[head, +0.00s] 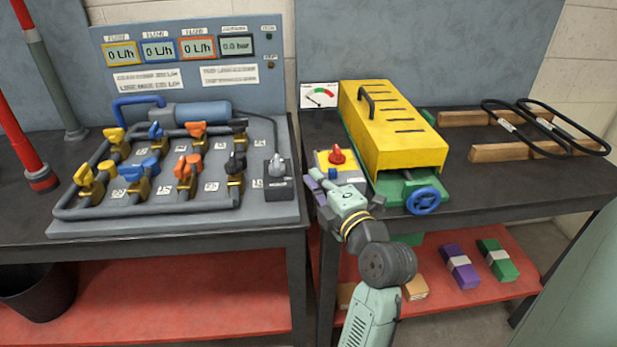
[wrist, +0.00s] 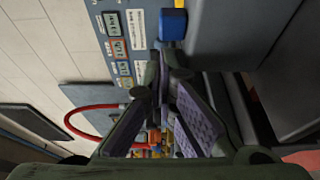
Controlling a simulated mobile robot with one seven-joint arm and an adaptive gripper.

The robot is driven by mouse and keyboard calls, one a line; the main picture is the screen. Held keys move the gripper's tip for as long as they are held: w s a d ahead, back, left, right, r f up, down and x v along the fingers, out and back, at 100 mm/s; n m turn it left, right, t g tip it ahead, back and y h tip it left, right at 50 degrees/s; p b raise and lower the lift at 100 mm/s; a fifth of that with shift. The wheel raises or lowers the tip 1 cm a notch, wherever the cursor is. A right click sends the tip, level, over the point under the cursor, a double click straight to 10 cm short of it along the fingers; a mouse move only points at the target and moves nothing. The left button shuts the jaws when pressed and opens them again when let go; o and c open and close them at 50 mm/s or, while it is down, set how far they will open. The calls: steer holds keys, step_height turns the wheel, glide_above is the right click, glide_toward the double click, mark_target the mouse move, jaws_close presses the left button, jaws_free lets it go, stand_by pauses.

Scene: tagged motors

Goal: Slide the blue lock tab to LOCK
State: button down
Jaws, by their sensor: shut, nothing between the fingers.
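The blue lock tab (head: 333,173) is a small block on the front of the grey switch box (head: 351,178), below a red knob (head: 338,156) on a yellow plate. In the wrist view the blue tab (wrist: 172,24) sits at the top on a grey face, with a bit of yellow above it. My gripper (head: 314,182) is in front of the box, at its left. Its fingers, with purple pads, are closed together and empty. In the wrist view the fingertips (wrist: 167,62) lie just below the tab; whether they touch it is unclear. I cannot read any LOCK mark.
A yellow guard (head: 392,125) covers a green machine with a blue handwheel (head: 423,201) right of the box. A valve panel (head: 180,180) stands on the left bench. Belts on wooden blocks (head: 507,153) lie at the right. The red lower shelf (head: 455,290) holds several boxes.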

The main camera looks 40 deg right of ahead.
mark_target(334, 172)
steer(key=shift+s+d, duration=0.15)
steer(key=shift+d, duration=0.15)
steer(key=shift+s+d+f, duration=0.1)
steer(key=shift+f, duration=0.05)
steer(key=d+b, duration=0.1)
steer(key=s+d+b, duration=0.1)
steer(key=b, duration=0.1)
steer(key=shift+s+d+f, duration=0.15)
steer(key=shift+d, duration=0.05)
steer(key=shift+s+d+r, duration=0.25)
steer(key=shift+r, duration=0.05)
steer(key=shift+b, duration=0.3)
